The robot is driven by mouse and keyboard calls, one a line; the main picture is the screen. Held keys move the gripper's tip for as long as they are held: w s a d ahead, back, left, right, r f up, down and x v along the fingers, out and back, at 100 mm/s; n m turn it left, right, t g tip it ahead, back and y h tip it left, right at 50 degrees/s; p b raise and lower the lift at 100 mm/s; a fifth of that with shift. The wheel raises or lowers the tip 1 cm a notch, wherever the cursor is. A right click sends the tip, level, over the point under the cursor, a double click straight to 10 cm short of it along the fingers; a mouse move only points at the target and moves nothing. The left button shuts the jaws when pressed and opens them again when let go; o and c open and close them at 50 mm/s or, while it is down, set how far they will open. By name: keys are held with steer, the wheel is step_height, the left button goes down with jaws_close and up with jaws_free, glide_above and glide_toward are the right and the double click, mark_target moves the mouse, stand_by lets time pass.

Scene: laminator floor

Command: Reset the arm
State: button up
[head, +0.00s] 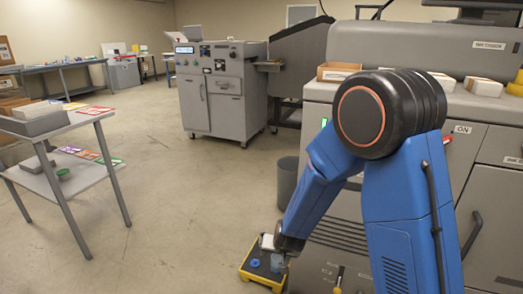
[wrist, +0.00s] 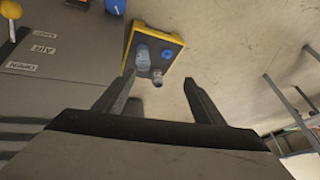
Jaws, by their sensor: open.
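My gripper (wrist: 162,98) is open in the wrist view, with its two dark fingers spread apart and nothing seen between their tips. Beyond the fingers is a yellow-edged tray (wrist: 176,38) with a dark top, holding a blue-grey bottle-like item (wrist: 142,58), a blue ring (wrist: 167,54) and a small grey piece (wrist: 157,77). In the head view my blue arm bends down at the right, and its end is low, close to the same yellow tray (head: 247,275). The fingertips are hard to make out there.
A large grey machine (head: 460,140) stands close at the right, with small boxes (head: 338,71) on top. A grey bin (head: 287,180) stands by it. A grey table (head: 62,130) with coloured cards is at the left. A wheeled machine (head: 222,90) stands behind. The middle floor is clear.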

steer(key=s+d+r+n+y, duration=0.1)
steer(key=s+d+r, duration=0.4)
steer(key=r, duration=0.5)
steer(key=s+d+r, duration=0.5)
steer(key=r, duration=0.6)
steer(key=s+d+r+h, duration=0.1)
steer(key=s+d+r, duration=0.2)
steer(key=s, duration=0.4)
steer(key=s+d+r, duration=0.3)
steer(key=s+d, duration=0.3)
steer(key=s, duration=0.1)
steer(key=s+d+r+h, duration=0.1)
steer(key=s+d+r, duration=0.2)
steer(key=s+d, duration=0.2)
steer(key=s, duration=0.3)
steer(key=shift+r+n+g+h, duration=0.15)
steer(key=shift+n+g+h, duration=0.15)
steer(key=shift+n+g, duration=0.1)
